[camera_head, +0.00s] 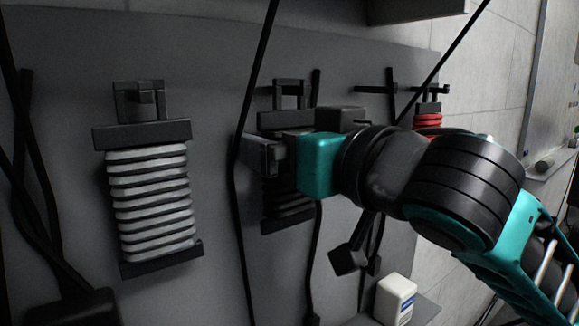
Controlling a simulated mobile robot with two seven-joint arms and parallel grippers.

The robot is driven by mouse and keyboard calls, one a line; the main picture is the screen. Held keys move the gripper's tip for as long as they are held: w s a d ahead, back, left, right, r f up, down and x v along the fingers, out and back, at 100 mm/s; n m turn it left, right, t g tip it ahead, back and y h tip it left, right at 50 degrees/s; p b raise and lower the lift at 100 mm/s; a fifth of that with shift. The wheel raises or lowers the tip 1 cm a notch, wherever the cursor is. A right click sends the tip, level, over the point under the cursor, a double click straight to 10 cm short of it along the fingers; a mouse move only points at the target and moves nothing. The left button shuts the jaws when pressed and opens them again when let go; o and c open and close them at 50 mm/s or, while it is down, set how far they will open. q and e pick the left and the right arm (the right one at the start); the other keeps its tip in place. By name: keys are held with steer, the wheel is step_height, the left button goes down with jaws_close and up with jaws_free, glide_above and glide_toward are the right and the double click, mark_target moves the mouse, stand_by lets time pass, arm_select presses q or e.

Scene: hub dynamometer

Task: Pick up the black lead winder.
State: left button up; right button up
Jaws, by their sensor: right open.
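The black lead winder (287,212) hangs upright on a grey panel in the middle of the view. Its dark windings are partly hidden behind my right gripper. My right gripper (264,152) comes in from the right and is open, its fingers in front of the winder's upper part. I cannot tell whether the fingers touch the winder or stand clear of it. My left gripper is not in view.
A winder with white lead (152,200) hangs to the left, and one with red lead (428,121) to the right, partly behind my arm. Loose black cables hang around the black winder. A white bottle (395,298) stands at the lower right.

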steer(key=shift+c, duration=0.5)
steer(key=c, duration=1)
steer(key=shift+c, duration=0.3)
steer(key=shift+r, duration=0.15)
